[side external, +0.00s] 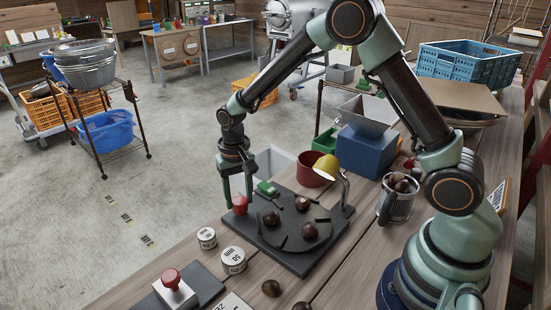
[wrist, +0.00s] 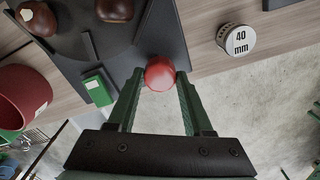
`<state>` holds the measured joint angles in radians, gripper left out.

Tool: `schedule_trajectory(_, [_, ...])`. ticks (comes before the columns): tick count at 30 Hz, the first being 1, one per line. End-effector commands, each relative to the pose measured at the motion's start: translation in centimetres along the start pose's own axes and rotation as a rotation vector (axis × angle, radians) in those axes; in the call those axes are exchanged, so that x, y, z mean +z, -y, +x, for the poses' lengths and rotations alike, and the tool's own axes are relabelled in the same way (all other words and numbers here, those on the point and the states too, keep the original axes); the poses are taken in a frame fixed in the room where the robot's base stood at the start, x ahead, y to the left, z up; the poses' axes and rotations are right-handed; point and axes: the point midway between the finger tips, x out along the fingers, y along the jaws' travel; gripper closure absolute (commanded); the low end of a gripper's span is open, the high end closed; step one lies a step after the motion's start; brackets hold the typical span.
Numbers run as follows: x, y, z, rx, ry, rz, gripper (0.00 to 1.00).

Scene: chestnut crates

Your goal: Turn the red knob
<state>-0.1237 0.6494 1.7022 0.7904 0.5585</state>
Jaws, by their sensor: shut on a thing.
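The red knob (side external: 240,204) is a small rounded red piece at the near-left corner of a dark square board (side external: 293,262). My gripper (side external: 238,201) points down over that corner, with its green fingers on either side of the knob. In the wrist view the red knob (wrist: 160,71) lies between the two fingertips (wrist: 160,80), and my gripper is shut on it. The knob's base is hidden.
Round white tins (side external: 233,260) stand left of the board. A red-topped metal box (side external: 175,291) sits on a dark plate in front. A red pot (side external: 311,168), yellow cup (side external: 327,167) and blue box (side external: 366,149) stand behind. A mesh cup of chestnuts (side external: 397,202) is to the right.

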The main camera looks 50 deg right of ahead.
Motion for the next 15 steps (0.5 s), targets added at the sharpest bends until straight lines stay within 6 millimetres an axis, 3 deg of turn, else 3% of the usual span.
schedule_trajectory(15, [-0.09,0.01,-0.16,-0.001,-0.002,0.174,1.0])
